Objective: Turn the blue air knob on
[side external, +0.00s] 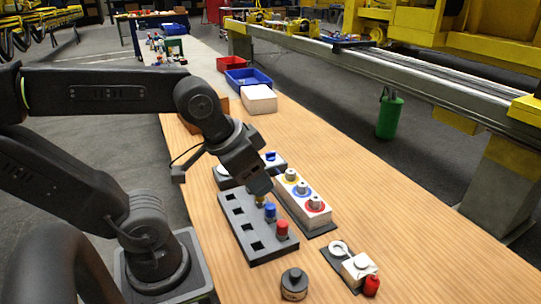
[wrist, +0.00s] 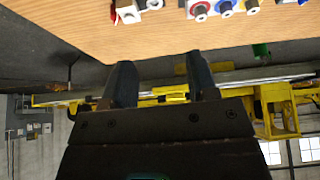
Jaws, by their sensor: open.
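In the side view a small blue knob (side external: 270,156) sits on a low pale and dark base behind my gripper, which partly hides it. I cannot tell for certain that it is the air knob, or which way it is turned. My gripper (side external: 259,186) points down over the far end of a grey block with square holes (side external: 265,256), close to a yellowish piece. In the wrist view the two dark fingers of my gripper (wrist: 161,82) stand wide apart with nothing between them.
A blue peg (side external: 270,212) and a red peg (side external: 282,230) stand in the grey block. A white block with yellow, blue and red rings (side external: 303,196) is beside it. A white fitting with a red knob (side external: 371,285) and a dark round part (side external: 294,284) lie nearer. The right tabletop is clear.

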